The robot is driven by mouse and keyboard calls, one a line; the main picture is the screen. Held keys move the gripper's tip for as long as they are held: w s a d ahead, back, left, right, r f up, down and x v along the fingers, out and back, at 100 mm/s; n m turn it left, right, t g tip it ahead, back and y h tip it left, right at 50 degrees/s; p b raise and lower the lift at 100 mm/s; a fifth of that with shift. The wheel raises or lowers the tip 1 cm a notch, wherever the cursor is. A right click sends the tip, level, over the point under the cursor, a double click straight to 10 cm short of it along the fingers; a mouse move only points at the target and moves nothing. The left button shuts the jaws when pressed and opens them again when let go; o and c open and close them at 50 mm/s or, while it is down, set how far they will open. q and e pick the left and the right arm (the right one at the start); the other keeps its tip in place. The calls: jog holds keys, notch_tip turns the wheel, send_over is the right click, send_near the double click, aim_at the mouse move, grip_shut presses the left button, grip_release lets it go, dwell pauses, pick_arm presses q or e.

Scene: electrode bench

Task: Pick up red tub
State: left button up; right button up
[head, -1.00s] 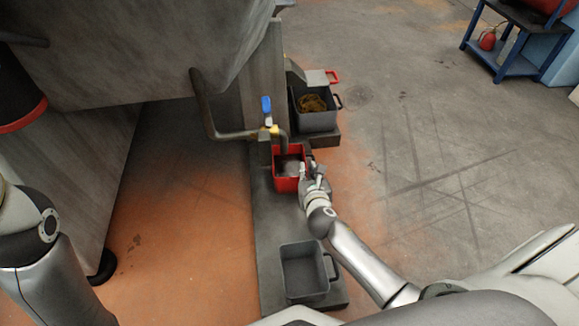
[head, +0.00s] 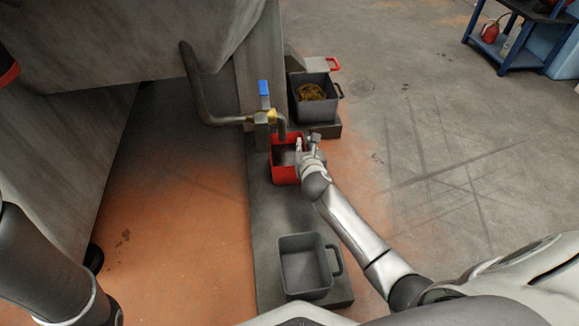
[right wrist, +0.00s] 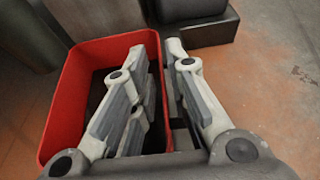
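The red tub (head: 278,172) stands on the dark plinth under the pipe outlet in the head view. In the right wrist view its red wall (right wrist: 68,100) fills the left half. My right gripper (head: 307,141) is at the tub's right side. In the right wrist view its fingers (right wrist: 166,60) straddle the tub's right wall, one over the inside and one outside. A gap shows between them, so it looks open; contact with the wall is unclear. The tub's dark handle is mostly hidden by the fingers. My left gripper is out of view; only my left arm shows.
A grey tub (head: 282,268) stands nearer on the plinth (head: 262,230). A dark pot (head: 318,113) with brownish contents stands behind the red tub. The pipe (head: 222,121) with a blue-handled valve (head: 264,88) hangs close over the tub. The floor at right (head: 440,170) is clear.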

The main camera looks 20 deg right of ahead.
jog(key=shift+w+d+f+b, duration=0.2)
jog(key=shift+w+f+b, duration=0.1)
jog(key=shift+w, duration=0.3)
jog(key=shift+r, duration=0.1)
grip_shut()
